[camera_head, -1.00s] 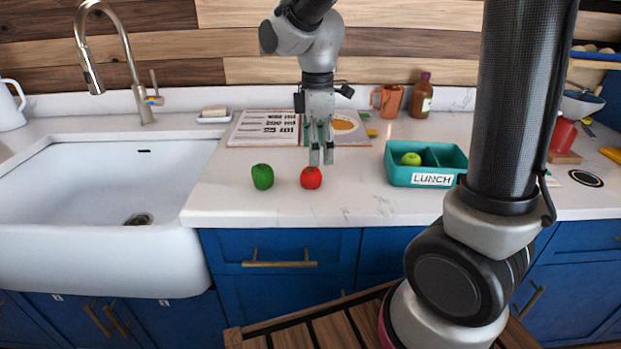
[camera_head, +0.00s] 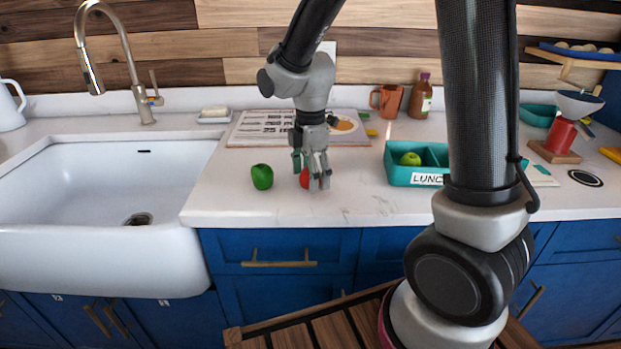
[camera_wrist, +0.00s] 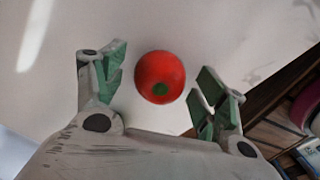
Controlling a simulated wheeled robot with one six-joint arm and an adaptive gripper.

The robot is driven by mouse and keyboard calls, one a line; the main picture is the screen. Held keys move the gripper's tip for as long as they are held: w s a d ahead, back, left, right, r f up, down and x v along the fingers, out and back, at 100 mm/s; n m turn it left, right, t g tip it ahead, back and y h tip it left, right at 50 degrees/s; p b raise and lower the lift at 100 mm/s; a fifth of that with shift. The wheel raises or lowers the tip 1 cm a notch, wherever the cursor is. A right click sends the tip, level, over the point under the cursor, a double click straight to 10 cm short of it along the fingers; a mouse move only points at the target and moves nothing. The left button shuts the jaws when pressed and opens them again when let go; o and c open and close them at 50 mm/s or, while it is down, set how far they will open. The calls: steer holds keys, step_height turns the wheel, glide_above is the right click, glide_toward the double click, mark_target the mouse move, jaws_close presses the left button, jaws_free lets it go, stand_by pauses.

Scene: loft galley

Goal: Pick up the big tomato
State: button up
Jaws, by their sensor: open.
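The big tomato (camera_head: 304,179) is red and round and sits on the white counter near its front edge. In the head view my gripper (camera_head: 313,183) is low over it and hides part of it. My gripper (camera_wrist: 158,88) is open there, with one green-padded finger on each side of the tomato. A gap shows between the tomato and each finger in that view.
A green pepper-like item (camera_head: 262,177) stands just left of the tomato. A teal lunch box (camera_head: 400,174) with a green fruit (camera_head: 410,159) is to the right. An open book (camera_head: 262,128) lies behind. The white sink (camera_head: 100,245) is at left.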

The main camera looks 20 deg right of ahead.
steer(key=shift+c, duration=0.5)
steer(key=c, duration=1)
steer(key=shift+c, duration=0.2)
